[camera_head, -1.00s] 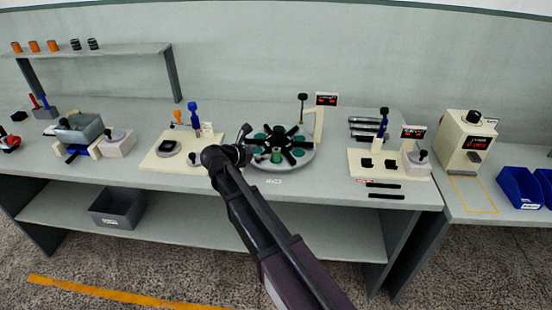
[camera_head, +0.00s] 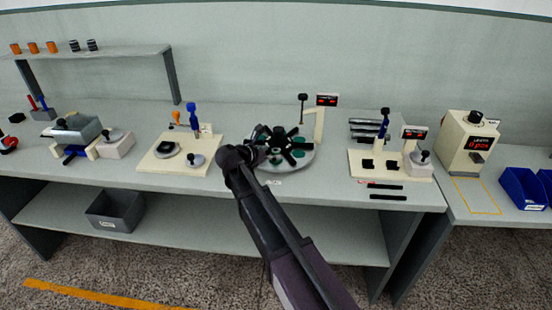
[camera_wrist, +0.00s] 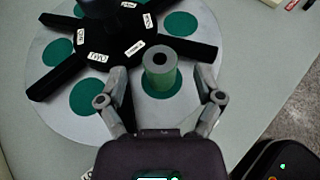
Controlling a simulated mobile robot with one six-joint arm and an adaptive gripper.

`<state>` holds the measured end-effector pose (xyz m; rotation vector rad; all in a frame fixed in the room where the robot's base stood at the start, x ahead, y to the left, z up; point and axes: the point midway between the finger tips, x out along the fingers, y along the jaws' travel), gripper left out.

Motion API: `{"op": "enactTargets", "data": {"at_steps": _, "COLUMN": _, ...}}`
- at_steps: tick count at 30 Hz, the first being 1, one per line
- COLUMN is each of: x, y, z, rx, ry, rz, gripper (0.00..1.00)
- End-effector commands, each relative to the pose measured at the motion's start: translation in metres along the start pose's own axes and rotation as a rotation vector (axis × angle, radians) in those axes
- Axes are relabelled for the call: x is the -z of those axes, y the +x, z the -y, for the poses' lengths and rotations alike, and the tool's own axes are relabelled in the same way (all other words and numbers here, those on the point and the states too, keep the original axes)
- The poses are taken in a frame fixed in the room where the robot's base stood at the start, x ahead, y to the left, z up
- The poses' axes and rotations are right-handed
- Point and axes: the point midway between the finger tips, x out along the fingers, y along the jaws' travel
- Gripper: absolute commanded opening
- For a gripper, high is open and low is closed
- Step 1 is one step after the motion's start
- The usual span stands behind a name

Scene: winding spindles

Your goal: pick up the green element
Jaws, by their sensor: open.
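The green element (camera_wrist: 160,82) is a short upright cylinder with a grey top and a dark centre hole. In the wrist view it stands on a green spot of the round grey turntable (camera_wrist: 30,85). My gripper (camera_wrist: 165,90) is open, with one finger to each side of the element. I cannot tell whether either finger touches it. In the head view my gripper (camera_head: 262,155) is over the left front of the turntable (camera_head: 300,165), and my arm hides the element there.
The black spoked hub (camera_wrist: 100,45) with white labels lies close beside the element. A beige plate with a blue-handled tool (camera_head: 192,120) stands left of the turntable. A beige fixture (camera_head: 390,165) stands to the right. Black bars (camera_head: 386,191) lie near the bench's front edge.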

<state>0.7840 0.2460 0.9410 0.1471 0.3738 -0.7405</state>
Motion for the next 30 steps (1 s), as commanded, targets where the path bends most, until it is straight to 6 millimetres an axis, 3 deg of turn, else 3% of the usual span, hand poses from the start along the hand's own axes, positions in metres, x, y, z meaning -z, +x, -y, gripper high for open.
{"op": "enactTargets", "data": {"at_steps": 7, "x": 0.001, "y": 0.023, "z": 0.0, "rx": 0.0, "ry": 0.0, "rz": 0.0, "gripper": 0.85}}
{"op": "enactTargets", "data": {"at_steps": 24, "x": 0.0, "y": 0.024, "z": 0.0, "rx": 0.0, "ry": 0.0, "rz": 0.0, "gripper": 0.85}}
{"op": "enactTargets", "data": {"at_steps": 25, "x": 0.0, "y": 0.024, "z": 0.0, "rx": 0.0, "ry": 0.0, "rz": 0.0, "gripper": 0.82}}
{"op": "enactTargets", "data": {"at_steps": 30, "x": 0.0, "y": 0.024, "z": 0.0, "rx": 0.0, "ry": 0.0, "rz": 0.0, "gripper": 0.31}}
